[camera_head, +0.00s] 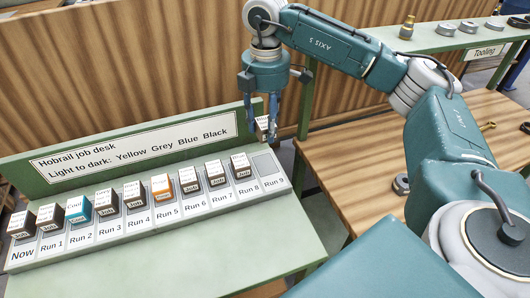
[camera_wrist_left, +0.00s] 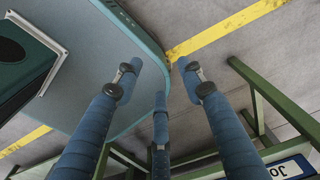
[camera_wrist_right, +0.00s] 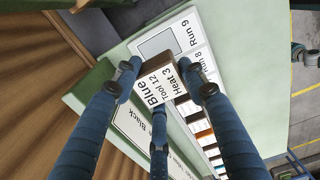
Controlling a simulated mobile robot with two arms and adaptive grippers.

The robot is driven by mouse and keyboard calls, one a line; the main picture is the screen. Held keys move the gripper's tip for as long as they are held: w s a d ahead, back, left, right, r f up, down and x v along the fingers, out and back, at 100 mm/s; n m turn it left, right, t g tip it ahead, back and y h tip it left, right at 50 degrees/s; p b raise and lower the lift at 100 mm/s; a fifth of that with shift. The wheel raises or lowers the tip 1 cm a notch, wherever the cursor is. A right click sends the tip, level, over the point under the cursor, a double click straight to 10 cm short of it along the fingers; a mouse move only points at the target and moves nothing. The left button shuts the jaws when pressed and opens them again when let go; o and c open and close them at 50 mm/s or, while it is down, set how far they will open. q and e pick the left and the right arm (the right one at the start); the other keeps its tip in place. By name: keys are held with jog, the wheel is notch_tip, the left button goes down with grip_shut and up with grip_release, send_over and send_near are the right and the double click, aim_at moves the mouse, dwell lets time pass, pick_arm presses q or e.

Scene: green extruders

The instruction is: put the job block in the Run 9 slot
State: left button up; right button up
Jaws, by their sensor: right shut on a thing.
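My right gripper (camera_head: 268,127) is shut on the job block (camera_head: 262,122). In the right wrist view the block (camera_wrist_right: 165,82) shows a white face reading "Blue, Tool 12, Heat 3", between the fingers (camera_wrist_right: 160,85). It is held above the back of the slot rack, near its right end. The Run 9 slot (camera_head: 263,164) is an empty grey recess at the rack's right end; it also shows in the right wrist view (camera_wrist_right: 160,43), beyond the block. My left gripper (camera_wrist_left: 160,82) is open and empty; the head view does not show it.
The rack (camera_head: 150,228) holds blocks from Now through Run 8, including a blue one (camera_head: 77,209) and an orange one (camera_head: 161,186). Behind it stands a sign board (camera_head: 60,181) reading "Light to dark: Yellow Grey Blue Black". A wooden table (camera_head: 350,165) is at right.

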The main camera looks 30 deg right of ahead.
jog(key=p, duration=0.1)
send_over(265, 165)
notch_tip(265, 165, down, 6)
jog(key=shift+d+r, duration=0.1)
jog(key=shift+r, duration=0.05)
jog(key=shift+f, duration=0.65)
notch_tip(265, 165, down, 3)
jog(key=shift+f+p, duration=0.2)
jog(key=shift+p, duration=0.55)
jog(key=shift+f, duration=0.35)
pick_arm(q)
jog(key=r, duration=0.1)
jog(key=w+r, duration=0.1)
jog(key=r, duration=0.1)
jog(key=shift+w+d, duration=0.15)
jog(key=shift+w, duration=0.1)
pick_arm(e)
jog(key=shift+f, duration=0.15)
pick_arm(q)
jog(key=shift+f, duration=0.1)
pick_arm(e)
jog(key=o, duration=0.9)
